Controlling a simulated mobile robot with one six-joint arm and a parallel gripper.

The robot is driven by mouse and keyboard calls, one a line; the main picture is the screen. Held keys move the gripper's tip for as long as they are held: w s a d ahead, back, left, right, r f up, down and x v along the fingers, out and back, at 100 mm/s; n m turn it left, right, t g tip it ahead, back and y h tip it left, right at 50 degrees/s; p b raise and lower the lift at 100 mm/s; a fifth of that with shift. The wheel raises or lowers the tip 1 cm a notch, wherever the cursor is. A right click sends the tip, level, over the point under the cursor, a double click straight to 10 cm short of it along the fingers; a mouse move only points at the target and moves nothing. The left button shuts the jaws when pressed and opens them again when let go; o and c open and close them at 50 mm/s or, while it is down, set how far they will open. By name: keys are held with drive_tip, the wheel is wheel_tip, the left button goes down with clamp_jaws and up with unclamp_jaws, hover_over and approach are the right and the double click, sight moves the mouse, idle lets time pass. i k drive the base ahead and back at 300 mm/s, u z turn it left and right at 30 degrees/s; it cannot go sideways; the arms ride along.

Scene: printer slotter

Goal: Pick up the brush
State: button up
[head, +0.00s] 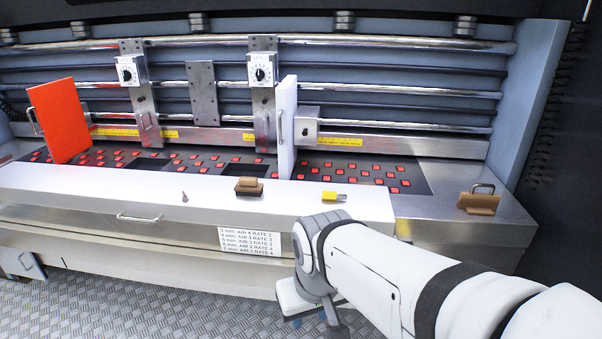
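No single thing is plainly the brush. A small brown block-like thing (249,186) lies on the white front ledge, left of the picture's middle. A second, larger brown piece (479,204) sits on the metal surface at the right, with a metal handle just behind it. Either could be the brush; their details are too small to tell. My gripper (312,308) is low in front of the machine, below the ledge and apart from both brown things. It points down and is partly hidden by my own wrist, so its fingers do not show clearly.
A small yellow item (333,196) and a small grey metal piece (184,197) lie on the white ledge (90,190). An orange panel (59,120) and a white panel (287,128) stand upright behind. A label sheet (249,241) is on the front. The ledge between items is clear.

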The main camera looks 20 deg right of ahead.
sight(250, 186)
drive_tip(key=u, duration=0.5)
drive_tip(key=i, duration=1.15)
drive_tip(key=z, duration=0.25)
